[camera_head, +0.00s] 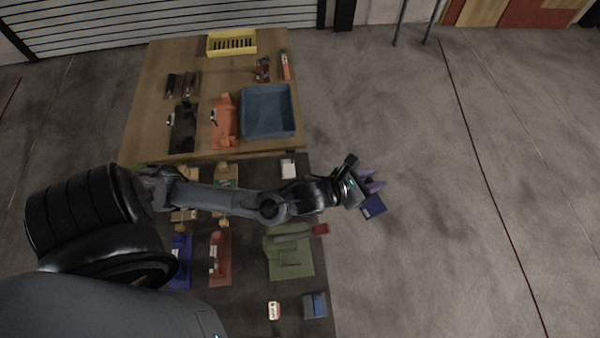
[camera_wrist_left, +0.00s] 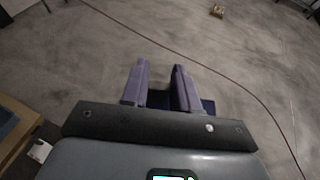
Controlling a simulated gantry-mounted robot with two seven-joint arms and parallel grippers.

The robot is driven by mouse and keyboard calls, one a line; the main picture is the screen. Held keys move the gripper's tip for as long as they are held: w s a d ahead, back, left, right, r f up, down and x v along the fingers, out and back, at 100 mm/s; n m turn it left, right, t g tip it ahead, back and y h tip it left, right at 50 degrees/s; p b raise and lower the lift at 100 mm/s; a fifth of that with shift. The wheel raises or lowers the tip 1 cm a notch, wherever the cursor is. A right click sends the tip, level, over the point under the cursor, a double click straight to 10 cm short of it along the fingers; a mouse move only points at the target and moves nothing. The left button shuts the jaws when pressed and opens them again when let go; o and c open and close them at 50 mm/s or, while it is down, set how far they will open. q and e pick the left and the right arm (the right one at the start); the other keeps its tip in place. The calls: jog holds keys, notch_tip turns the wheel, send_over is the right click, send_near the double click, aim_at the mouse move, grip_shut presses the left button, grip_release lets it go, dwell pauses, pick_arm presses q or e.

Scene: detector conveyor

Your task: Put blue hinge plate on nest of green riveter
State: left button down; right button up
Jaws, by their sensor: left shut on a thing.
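The blue hinge plate (camera_head: 373,207) is at my left gripper (camera_head: 374,181), out over the floor to the right of the dark table. The purple fingers are shut on it. In the left wrist view the blue plate (camera_wrist_left: 208,106) shows partly behind and beside the fingers (camera_wrist_left: 160,68); the rest of it is hidden. The green riveter (camera_head: 290,257) stands on the dark table, below and left of the gripper in the head view, with a red-ended lever (camera_head: 320,230). Its nest is not clear at this size. My right gripper is not in view.
A blue-grey box (camera_head: 315,305) and a small orange-and-white item (camera_head: 274,310) lie below the riveter. Blue (camera_head: 180,262) and red (camera_head: 220,258) devices stand left of it. A wooden table (camera_head: 215,60) with a blue bin (camera_head: 268,110) is behind. The floor at right is clear.

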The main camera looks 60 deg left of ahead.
pick_arm(q)
jog(key=s+a+f+m+h+b, duration=0.1)
jog(key=s+a+f+b, duration=0.4)
jog(key=f, duration=0.4)
jog(key=s+a+f+m+h+b, duration=0.1)
jog(key=s+a+f+b, duration=0.4)
jog(key=f, duration=0.5)
jog(key=s+a+f+m+g+h+b, duration=0.1)
jog(key=s+a+f+h+b, duration=0.1)
jog(key=s+a+f+b, duration=0.3)
notch_tip(320, 180, down, 5)
jog(key=shift+s+a+r+m+b, duration=0.15)
jog(key=shift+s+a+m+b, duration=0.25)
jog(key=shift+a+b, duration=0.65)
jog(key=w+a+f+b, duration=0.1)
jog(key=w+a+f, duration=0.1)
jog(key=w+a+f+b, duration=0.1)
jog(key=w+a+f, duration=0.1)
jog(key=w+a, duration=0.1)
jog(key=w+a+f+b, duration=0.1)
jog(key=w+a+f, duration=0.2)
jog(key=shift+w, duration=0.15)
notch_tip(320, 180, down, 2)
jog(key=shift+a+f+b, duration=0.1)
jog(key=shift+f+b, duration=0.05)
jog(key=shift+b, duration=0.4)
jog(key=shift+f, duration=0.65)
